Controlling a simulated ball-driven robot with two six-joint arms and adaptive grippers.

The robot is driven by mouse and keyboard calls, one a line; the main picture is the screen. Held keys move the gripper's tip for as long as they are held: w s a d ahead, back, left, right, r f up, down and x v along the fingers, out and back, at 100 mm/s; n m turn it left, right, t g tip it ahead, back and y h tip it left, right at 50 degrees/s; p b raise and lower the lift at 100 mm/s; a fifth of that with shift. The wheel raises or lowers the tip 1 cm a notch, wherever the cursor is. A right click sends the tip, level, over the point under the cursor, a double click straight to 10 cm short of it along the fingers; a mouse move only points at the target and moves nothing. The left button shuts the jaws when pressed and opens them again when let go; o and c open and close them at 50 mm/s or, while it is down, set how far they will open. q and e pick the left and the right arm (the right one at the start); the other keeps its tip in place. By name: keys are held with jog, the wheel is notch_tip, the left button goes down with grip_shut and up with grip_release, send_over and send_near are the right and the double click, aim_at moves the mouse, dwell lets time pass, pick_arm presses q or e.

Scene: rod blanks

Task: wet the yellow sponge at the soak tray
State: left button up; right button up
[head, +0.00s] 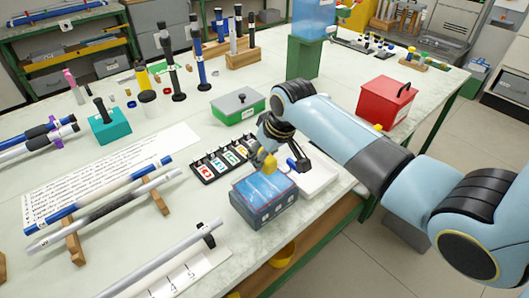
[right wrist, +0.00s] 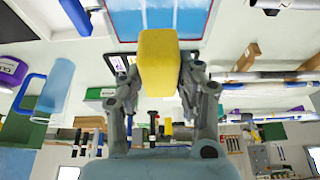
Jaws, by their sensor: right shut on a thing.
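The yellow sponge (head: 265,163) is held in my right gripper (head: 280,152), whose arm comes in from the right. In the right wrist view the sponge (right wrist: 160,62) sits between the two fingers of the gripper (right wrist: 160,75). The soak tray (head: 277,212) is a grey-blue box with blue water on top, near the table's front edge. The sponge shows at the tray's back rim, seemingly above the water; the exact gap cannot be told. In the right wrist view the tray's blue water (right wrist: 190,22) lies beyond the sponge. My left gripper is not in view.
A white tray (head: 322,180) with a blue item stands close behind the soak tray. A black numbered rack (head: 207,172) is to its left, and a green box (head: 238,105) and a red box (head: 385,102) stand farther back. Rods on wooden rests (head: 158,194) lie at left.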

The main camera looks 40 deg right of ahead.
jog(key=shift+f, duration=0.9)
notch_tip(320, 180, down, 4)
jog(key=b, duration=0.4)
jog(key=shift+r, duration=0.25)
jog(key=shift+f+b, duration=0.85)
jog(key=shift+f, duration=0.75)
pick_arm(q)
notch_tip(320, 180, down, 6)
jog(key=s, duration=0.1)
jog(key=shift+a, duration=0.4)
pick_arm(e)
jog(key=shift+f, duration=0.3)
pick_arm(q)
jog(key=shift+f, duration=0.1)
pick_arm(e)
jog(key=shift+s, duration=0.1)
notch_tip(320, 180, up, 5)
jog(key=p, duration=0.5)
jog(key=shift+r, duration=0.1)
jog(key=shift+r+p, duration=0.55)
jog(key=shift+r, duration=0.15)
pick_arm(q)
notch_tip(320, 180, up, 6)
